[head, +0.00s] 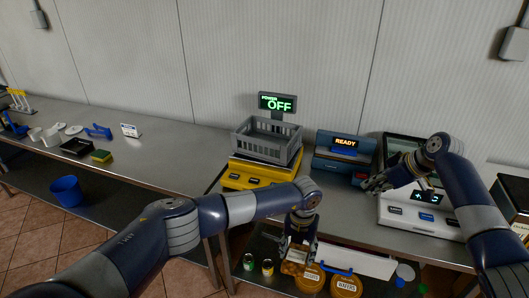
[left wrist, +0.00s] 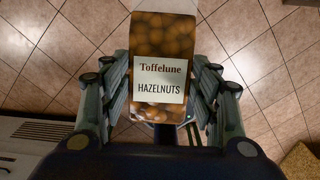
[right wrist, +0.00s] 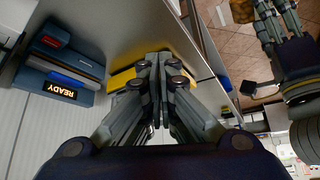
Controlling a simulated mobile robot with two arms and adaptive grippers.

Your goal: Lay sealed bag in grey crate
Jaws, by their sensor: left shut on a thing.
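The grey crate (head: 267,146) is an open slatted box on top of a yellow scale on the counter, and it looks empty. My left gripper (head: 298,245) hangs low in front of the counter, below and to the right of the crate. It is shut on the hazelnut bag (left wrist: 162,35), a brown bag with a cream label reading "Toffelune HAZELNUTS". In the left wrist view the bag stands between the two fingers (left wrist: 160,105), with floor tiles behind it. My right gripper (head: 373,186) is over the counter at the right; its fingertips (right wrist: 160,62) meet with nothing between them.
The yellow scale (head: 245,176) has a display (head: 277,103) reading "OFF". A blue sealer-like machine (head: 342,157) reading "READY" is right of the crate. Jars (head: 345,284) and cans (head: 267,266) are on the lower shelf.

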